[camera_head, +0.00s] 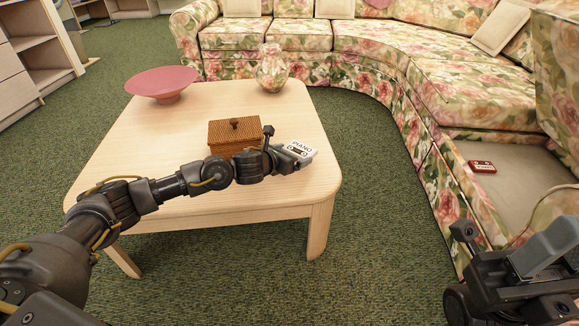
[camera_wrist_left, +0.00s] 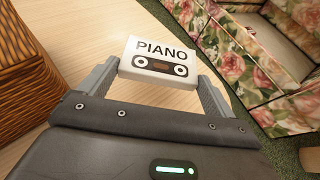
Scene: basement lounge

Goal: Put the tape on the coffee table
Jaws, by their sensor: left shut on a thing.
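A white tape marked PIANO (camera_head: 300,150) is held over the right part of the pale wooden coffee table (camera_head: 100,163). My left gripper (camera_head: 297,153) is shut on the tape. In the left wrist view the tape (camera_wrist_left: 160,61) sits between the two grey fingers, label facing the camera, with the tabletop (camera_wrist_left: 90,18) behind it. I cannot tell whether the tape touches the tabletop. Part of my right arm's end (camera_head: 520,270) shows at the lower right; its finger opening is unclear.
A wicker box (camera_head: 234,140) stands just left of my left gripper. A pink bowl (camera_head: 162,82) and floral vase (camera_head: 272,70) stand toward the table's back. A red tape (camera_head: 482,167) lies on the floral sofa (camera_head: 450,85) at right. The table's middle behind the box is clear.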

